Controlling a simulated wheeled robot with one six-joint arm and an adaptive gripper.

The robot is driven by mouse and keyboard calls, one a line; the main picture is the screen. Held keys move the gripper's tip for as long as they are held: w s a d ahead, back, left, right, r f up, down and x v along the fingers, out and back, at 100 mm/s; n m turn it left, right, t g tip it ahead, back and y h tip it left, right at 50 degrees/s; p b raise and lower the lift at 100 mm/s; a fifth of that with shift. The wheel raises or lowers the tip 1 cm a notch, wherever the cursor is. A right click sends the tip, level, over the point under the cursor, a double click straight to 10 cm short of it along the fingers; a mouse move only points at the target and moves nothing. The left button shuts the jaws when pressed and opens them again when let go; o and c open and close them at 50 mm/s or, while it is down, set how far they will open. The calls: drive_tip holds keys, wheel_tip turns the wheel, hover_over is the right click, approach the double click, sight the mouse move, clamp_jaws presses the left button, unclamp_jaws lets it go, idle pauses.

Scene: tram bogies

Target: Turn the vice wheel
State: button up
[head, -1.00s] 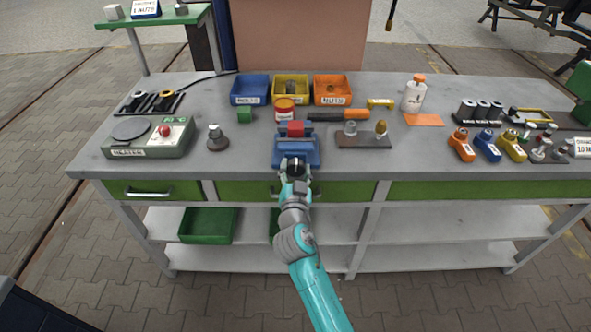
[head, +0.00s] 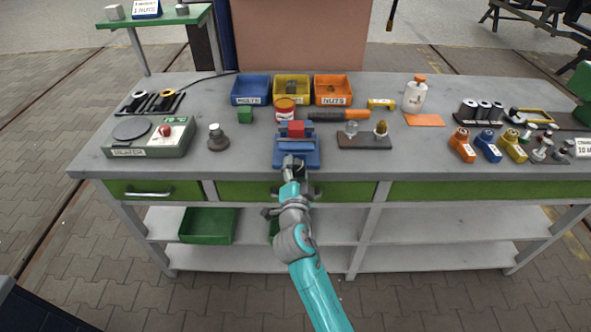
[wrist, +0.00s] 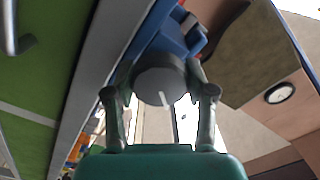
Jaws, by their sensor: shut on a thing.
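The blue vice (head: 305,160) stands at the front edge of the bench, with a red block (head: 296,128) at its jaws. In the wrist view the vice body (wrist: 168,38) is behind its wheel. The vice wheel (wrist: 157,82) is a dark grey round knob with a white line low on its face. My gripper (head: 293,172) is at the wheel, in front of the vice. In the wrist view my gripper (wrist: 160,98) has one finger on each side of the wheel and is shut on it. In the head view the gripper mostly hides the wheel.
Behind the vice are a red-and-white tin (head: 285,110) and blue, yellow and orange bins. An orange-handled tool (head: 340,115) and a brown plate (head: 362,142) with small parts lie to the right. A heater (head: 150,138) stands left. Green drawers (head: 250,191) lie below the bench edge.

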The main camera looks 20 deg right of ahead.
idle(0.4)
drive_tip(key=o, duration=1.2)
drive_tip(key=shift+c, duration=0.2)
drive_tip(key=v, duration=1.2)
